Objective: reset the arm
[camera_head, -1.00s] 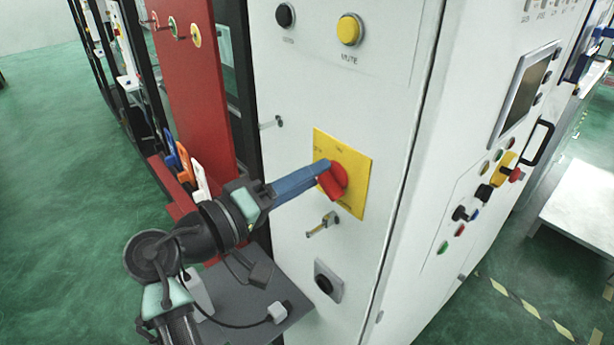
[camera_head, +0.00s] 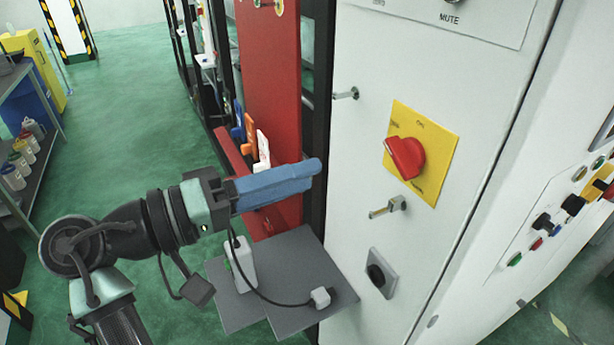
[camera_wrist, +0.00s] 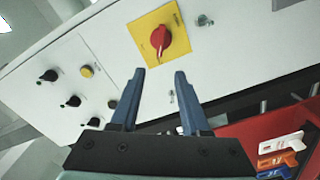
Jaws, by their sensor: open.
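My gripper (camera_head: 312,170) has blue fingers and stands left of the white cabinet, apart from it, with nothing held. In the wrist view my gripper (camera_wrist: 163,75) shows two spread fingers with an empty gap between them. The red rotary switch (camera_head: 405,157) sits on a yellow plate (camera_head: 440,152) on the cabinet front, to the right of my fingers. In the wrist view the red switch (camera_wrist: 160,38) is beyond the fingertips.
The white cabinet (camera_head: 480,110) fills the right side. A key (camera_head: 388,208) and a socket (camera_head: 381,272) are below the switch. A grey shelf (camera_head: 290,270) with a plug and cable is under my gripper. A red panel (camera_head: 270,90) stands behind. Green floor lies open at left.

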